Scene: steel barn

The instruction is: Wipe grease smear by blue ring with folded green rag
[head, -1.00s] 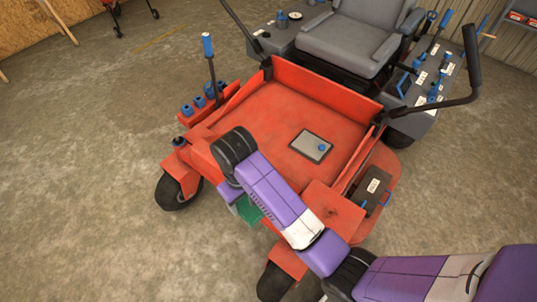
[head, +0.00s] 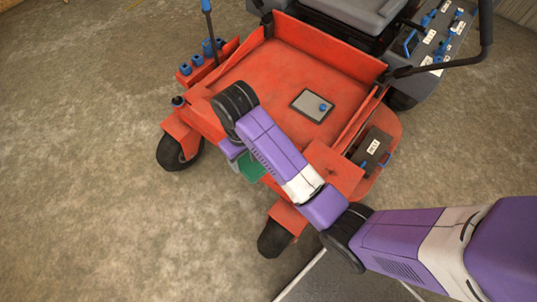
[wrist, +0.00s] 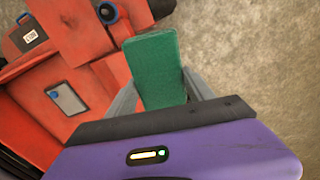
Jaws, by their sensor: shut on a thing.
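The folded green rag (wrist: 156,70) is in the wrist view, held flat between the two grey fingers of my gripper (wrist: 158,84). In the head view the rag (head: 251,167) shows below my gripper (head: 238,155), in front of the red machine's front edge. My gripper is shut on the rag. In the wrist view a blue ring (wrist: 107,12) sits on a dark round part of the red frame, above and left of the rag and apart from it. I cannot clearly make out the grease smear.
The red mower deck (head: 255,80) carries a grey plate (head: 307,106) with a blue knob. A dark labelled box (head: 372,148) sits at its right. A front wheel (head: 178,151) stands at the left, another (head: 274,238) nearer. Bare floor (head: 90,220) lies in front.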

